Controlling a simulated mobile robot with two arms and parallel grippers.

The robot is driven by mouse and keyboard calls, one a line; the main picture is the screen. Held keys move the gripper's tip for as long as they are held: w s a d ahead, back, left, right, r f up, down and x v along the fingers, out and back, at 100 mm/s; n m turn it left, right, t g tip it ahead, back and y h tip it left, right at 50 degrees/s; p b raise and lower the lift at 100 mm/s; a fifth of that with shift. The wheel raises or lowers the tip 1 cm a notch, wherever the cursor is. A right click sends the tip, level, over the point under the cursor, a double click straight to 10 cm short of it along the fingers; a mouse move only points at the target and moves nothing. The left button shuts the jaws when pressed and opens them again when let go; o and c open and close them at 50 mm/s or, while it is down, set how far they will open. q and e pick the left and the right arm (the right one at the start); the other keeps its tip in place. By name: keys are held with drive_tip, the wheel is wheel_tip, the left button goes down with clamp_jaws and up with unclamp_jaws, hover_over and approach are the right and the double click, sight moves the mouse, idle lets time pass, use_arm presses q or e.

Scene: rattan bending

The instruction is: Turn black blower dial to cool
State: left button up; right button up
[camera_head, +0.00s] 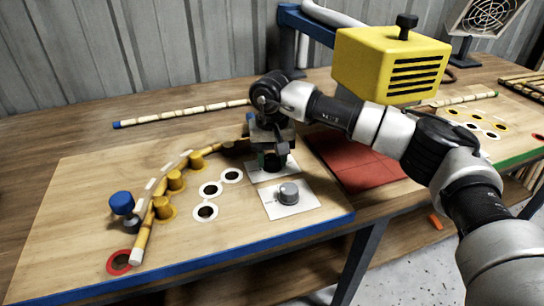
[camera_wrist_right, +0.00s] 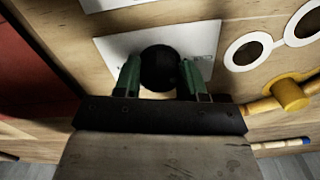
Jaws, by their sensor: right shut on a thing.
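The black dial (camera_wrist_right: 160,66) is round and sits on a white plate (camera_wrist_right: 108,48) in the right wrist view. My right gripper (camera_wrist_right: 160,74) has its green fingers on either side of the dial and is shut on it. In the head view my right gripper (camera_head: 273,165) points down over the white plate (camera_head: 262,177) and hides most of the dial. The plate's markings are too small to read, so I cannot tell the dial's setting. The yellow blower (camera_head: 390,65) with dark slots stands behind my right arm. My left gripper is not in view.
A grey dial (camera_head: 289,193) on its own white plate is just in front. A bent rattan pole (camera_head: 162,203) runs past yellow pegs (camera_head: 175,181) on the wooden board (camera_head: 80,215). A blue-topped clamp (camera_head: 122,203) is at left. A red tiled mat (camera_head: 362,165) lies to the right.

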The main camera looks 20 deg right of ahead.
sight(272, 157)
drive_tip(key=shift+r, duration=0.15)
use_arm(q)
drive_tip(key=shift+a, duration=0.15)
use_arm(e)
drive_tip(key=o, duration=0.9)
drive_tip(key=shift+o, duration=0.2)
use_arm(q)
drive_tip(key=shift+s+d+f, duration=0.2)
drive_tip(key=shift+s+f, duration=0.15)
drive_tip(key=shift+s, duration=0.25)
use_arm(e)
wheel_tip(272, 157, up, 11)
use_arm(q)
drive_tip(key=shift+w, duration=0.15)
use_arm(e)
drive_tip(key=shift+f, duration=0.2)
